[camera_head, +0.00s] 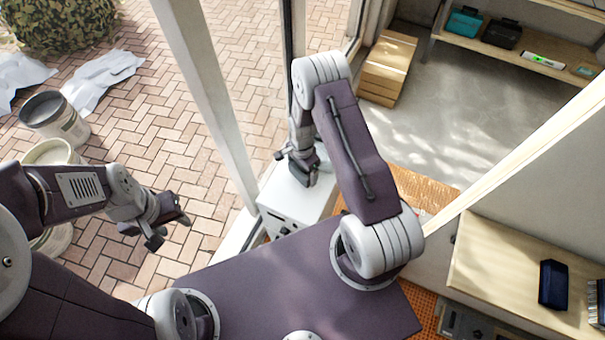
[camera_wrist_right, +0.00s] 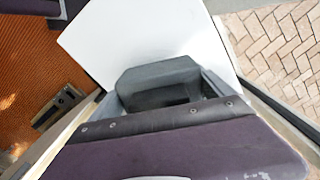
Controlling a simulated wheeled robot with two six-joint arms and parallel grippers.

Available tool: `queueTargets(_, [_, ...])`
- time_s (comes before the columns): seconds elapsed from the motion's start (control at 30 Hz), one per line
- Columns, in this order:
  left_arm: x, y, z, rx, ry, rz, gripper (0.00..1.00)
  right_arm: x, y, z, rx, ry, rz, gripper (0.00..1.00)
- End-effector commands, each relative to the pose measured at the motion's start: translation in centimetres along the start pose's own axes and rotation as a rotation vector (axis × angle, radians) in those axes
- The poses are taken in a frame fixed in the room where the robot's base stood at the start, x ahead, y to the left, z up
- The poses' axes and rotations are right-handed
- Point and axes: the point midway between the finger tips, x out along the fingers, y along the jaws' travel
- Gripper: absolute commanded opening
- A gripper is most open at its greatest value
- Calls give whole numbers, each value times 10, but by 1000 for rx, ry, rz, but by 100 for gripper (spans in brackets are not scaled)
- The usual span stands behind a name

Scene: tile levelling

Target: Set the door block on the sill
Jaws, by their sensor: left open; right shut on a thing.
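My right gripper (camera_head: 300,168) hangs over a white box-shaped surface (camera_head: 290,203). It is shut on a dark grey piece (camera_wrist_right: 155,75), seen in the right wrist view against that white surface. I take this piece for the door block, but its edges blend with the fingers. In the head view the block cannot be told apart from the gripper. The pale sill (camera_head: 236,234) runs along the floor by the door frame, left of the right gripper and partly hidden. My left gripper (camera_head: 166,226) is open and empty above the brick paving.
A white frame post (camera_head: 212,95) stands between the two grippers. Buckets (camera_head: 55,118) and crumpled sheets (camera_head: 103,78) lie at the left. A cardboard stack (camera_head: 388,68) and a shelf (camera_head: 500,50) are at the back. A wooden bench (camera_head: 500,262) is at the right.

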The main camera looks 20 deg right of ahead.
Motion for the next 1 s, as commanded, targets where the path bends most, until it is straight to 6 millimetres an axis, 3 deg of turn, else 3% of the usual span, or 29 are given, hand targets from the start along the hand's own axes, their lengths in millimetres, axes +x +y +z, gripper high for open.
queueTargets(0.07, [4, 0, 0, 0, 0, 0, 42, -17, 0, -1, 1, 2, -6, 18])
queueTargets(0.5, [12, 0, 1, 0, 0, 0, 42, -70, 94, -15, 3, 1, -2, 18])
queueTargets(0.7, [13, 0, 1, 0, 0, 0, 42, -81, 112, -18, 2, 1, -3, 18])
queueTargets(1.0, [13, 0, 1, 0, 0, 0, 42, -83, 115, -18, 0, 1, -1, 18])
